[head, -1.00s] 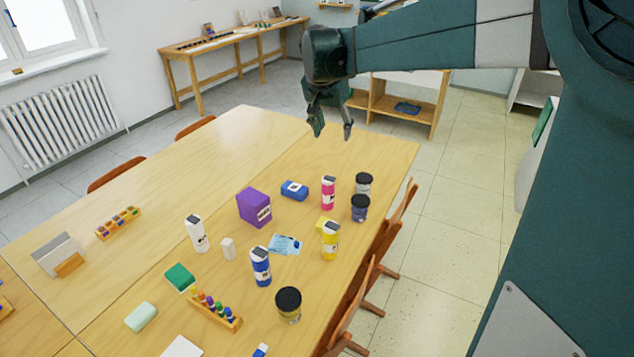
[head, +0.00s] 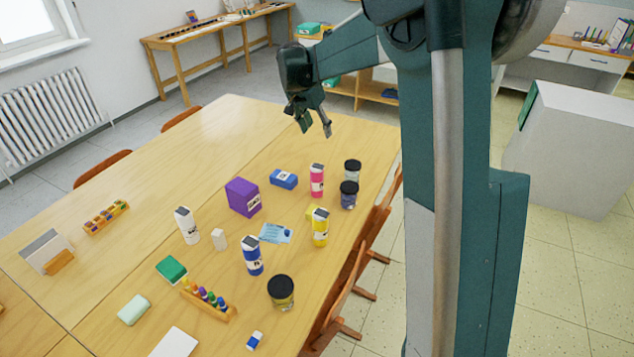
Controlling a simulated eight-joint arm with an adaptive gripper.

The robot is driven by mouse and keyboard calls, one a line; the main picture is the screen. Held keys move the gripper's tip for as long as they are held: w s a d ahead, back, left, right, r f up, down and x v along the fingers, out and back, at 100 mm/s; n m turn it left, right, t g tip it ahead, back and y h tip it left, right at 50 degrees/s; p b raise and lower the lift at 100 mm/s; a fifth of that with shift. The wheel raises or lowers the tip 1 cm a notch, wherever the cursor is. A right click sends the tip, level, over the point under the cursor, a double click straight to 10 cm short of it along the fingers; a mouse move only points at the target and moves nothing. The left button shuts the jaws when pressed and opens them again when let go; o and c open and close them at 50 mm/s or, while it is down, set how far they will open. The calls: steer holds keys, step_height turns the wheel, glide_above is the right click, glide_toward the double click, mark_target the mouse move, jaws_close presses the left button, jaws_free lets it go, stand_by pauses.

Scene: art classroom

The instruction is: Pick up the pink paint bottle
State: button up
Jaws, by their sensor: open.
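The pink paint bottle (head: 317,181) stands upright on the wooden table (head: 225,130), near its far right corner. It has a dark cap and a white label. My gripper (head: 316,130) is open and empty. It hangs with its fingers pointing down, above the far end of the table and, in the picture, just above the pink bottle. The gap between them is clear; the exact height cannot be told.
Two dark-lidded jars (head: 349,194) stand close right of the pink bottle. A blue box (head: 284,179) and a purple box (head: 243,197) are to its left. A yellow bottle (head: 320,227) and a blue bottle (head: 252,255) stand nearer. Chairs (head: 367,260) line the right edge.

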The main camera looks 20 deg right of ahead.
mark_target(318, 177)
step_height(318, 177, down, 21)
stand_by(0.4)
steer(key=shift+b+x, duration=0.3)
steer(key=shift+x, duration=0.95)
steer(key=shift+b+x, duration=0.8)
steer(key=shift+x, duration=1.85)
steer(key=shift+w+a, duration=0.1)
steer(key=shift+w, duration=0.05)
steer(key=c, duration=1.2)
